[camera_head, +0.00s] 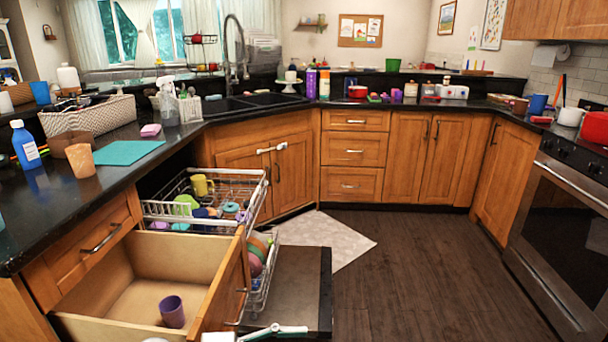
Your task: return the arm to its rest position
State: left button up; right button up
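Neither of my grippers shows clearly in the head view. A pale, greenish-white rod-like part (274,331) is cut off by the bottom edge, in front of the open dishwasher door. I cannot tell whether it is part of my arm. No fingertips can be made out, and no object is seen held.
An open wooden drawer (120,262) holds a purple cup (172,311). Beside it, an open dishwasher has its upper rack (205,185) pulled out with dishes and its door (308,283) lowered. The counter (55,212) runs along the left.

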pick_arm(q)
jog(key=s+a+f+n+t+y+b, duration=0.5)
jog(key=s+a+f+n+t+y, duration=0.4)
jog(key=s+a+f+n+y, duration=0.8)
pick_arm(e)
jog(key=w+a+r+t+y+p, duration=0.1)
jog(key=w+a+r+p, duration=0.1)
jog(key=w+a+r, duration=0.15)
pick_arm(q)
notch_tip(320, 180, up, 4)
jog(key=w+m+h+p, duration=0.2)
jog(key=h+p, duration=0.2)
jog(key=p, duration=0.5)
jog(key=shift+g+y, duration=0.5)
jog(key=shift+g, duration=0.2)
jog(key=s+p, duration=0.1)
jog(key=p, duration=0.1)
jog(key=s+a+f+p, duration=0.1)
jog(key=p, duration=0.1)
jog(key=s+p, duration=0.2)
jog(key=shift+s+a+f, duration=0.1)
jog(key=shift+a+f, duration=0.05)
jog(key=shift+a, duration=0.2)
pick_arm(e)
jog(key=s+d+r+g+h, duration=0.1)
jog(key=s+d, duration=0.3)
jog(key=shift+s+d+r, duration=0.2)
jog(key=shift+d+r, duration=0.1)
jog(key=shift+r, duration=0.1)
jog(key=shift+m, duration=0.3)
